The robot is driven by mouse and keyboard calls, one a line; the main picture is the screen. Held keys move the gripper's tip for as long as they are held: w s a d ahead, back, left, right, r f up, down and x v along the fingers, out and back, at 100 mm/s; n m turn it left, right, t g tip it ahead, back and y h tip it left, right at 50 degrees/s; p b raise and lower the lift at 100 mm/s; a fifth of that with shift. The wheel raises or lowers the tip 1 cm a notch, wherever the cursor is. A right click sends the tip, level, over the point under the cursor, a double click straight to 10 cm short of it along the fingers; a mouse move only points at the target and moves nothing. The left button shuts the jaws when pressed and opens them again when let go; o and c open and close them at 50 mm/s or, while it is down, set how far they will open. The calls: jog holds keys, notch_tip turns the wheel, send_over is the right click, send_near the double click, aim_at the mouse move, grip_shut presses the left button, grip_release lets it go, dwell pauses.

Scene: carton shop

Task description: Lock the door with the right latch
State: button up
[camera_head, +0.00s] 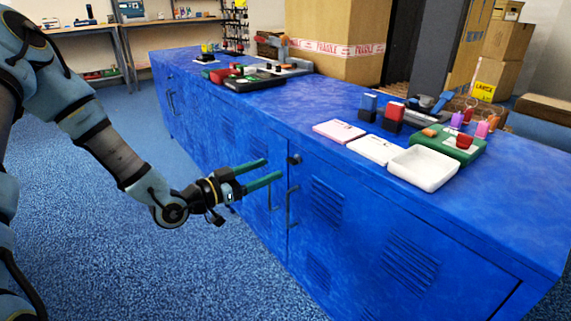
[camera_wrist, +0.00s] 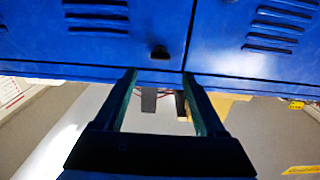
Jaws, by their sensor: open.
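The long blue metal cabinet (camera_head: 228,143) has several louvred doors. A small black latch (camera_head: 295,160) sits near the top of a door, just right of a door seam and above two bar handles (camera_head: 290,207). In the wrist view the latch (camera_wrist: 159,52) appears left of the seam, in line with the gap between my fingers. My gripper (camera_head: 273,168) is open and empty, its two green fingers pointing toward the cabinet front just left of the latch in the head view. It appears apart from the latch. The fingers also show in the wrist view (camera_wrist: 159,75).
The cabinet top holds a white tray (camera_head: 423,168), a pink box (camera_head: 339,131), stamps (camera_head: 393,116) and a green case (camera_head: 455,143). A large carton (camera_head: 335,40) stands behind. Blue carpet (camera_head: 130,210) is open in front of the doors.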

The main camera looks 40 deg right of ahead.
aim_at(289, 161)
jog(key=d, duration=0.7)
jog(key=shift+s, duration=0.2)
jog(key=shift+c, duration=0.4)
grip_shut()
